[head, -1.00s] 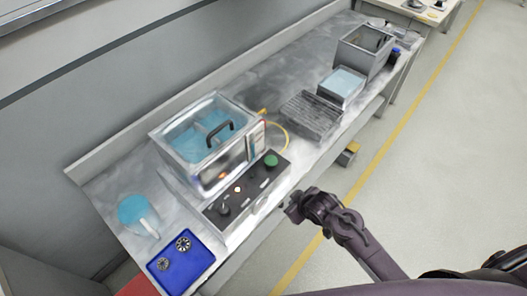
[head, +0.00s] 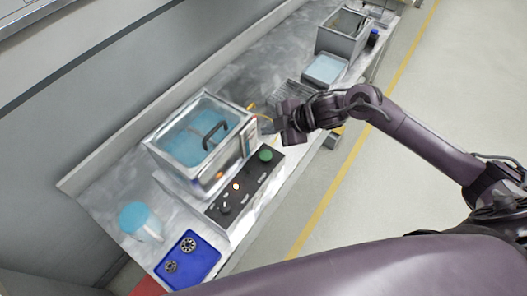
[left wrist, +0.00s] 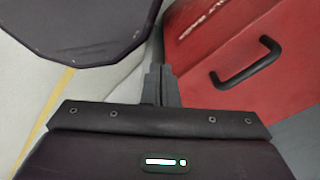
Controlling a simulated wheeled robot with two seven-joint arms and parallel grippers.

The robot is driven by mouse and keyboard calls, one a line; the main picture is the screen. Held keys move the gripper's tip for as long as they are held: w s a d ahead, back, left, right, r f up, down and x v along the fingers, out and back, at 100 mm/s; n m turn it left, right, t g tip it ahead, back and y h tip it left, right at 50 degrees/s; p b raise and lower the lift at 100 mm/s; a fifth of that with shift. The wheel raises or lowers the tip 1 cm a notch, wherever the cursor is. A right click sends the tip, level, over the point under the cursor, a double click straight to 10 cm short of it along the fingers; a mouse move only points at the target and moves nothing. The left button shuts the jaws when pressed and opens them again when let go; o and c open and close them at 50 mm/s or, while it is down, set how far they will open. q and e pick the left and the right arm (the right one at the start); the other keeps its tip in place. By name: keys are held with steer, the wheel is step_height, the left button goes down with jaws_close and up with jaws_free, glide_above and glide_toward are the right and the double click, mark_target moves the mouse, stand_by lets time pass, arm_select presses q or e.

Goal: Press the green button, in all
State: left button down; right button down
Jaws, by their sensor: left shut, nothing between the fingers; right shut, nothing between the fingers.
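The green button (head: 265,155) is a round green cap at the right end of the black control panel (head: 242,187) on the front of the ultrasonic-type tank (head: 200,140). My right gripper (head: 268,127) is above and slightly behind the button in the head view, apart from it as far as I can tell. Its fingertips are small and partly hidden by its own body. My left gripper (left wrist: 160,85) shows in the left wrist view with its fingers together and empty, in front of a red cabinet. It is not seen in the head view.
A wire rack, a blue-filled basin (head: 326,68) and a grey tank (head: 343,32) stand farther along the bench. A red cabinet (left wrist: 240,60) with a black handle is near my left gripper.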

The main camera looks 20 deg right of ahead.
steer(key=shift+f, duration=0.15)
steer(key=b, duration=0.7)
glide_above(264, 154)
steer(key=s+d, duration=0.1)
step_height(264, 154, down, 8)
steer(key=shift+d+r, duration=0.15)
steer(key=shift+r, duration=0.1)
steer(key=shift+f+b, duration=0.35)
steer(key=shift+f, duration=0.2)
steer(key=shift+f, duration=0.1)
stand_by(0.9)
steer(key=shift+f, duration=0.3)
steer(key=shift+f+b, duration=0.8)
steer(key=shift+f, duration=0.05)
stand_by(0.8)
steer(key=shift+r, duration=0.1)
steer(key=shift+r+p, duration=1.2)
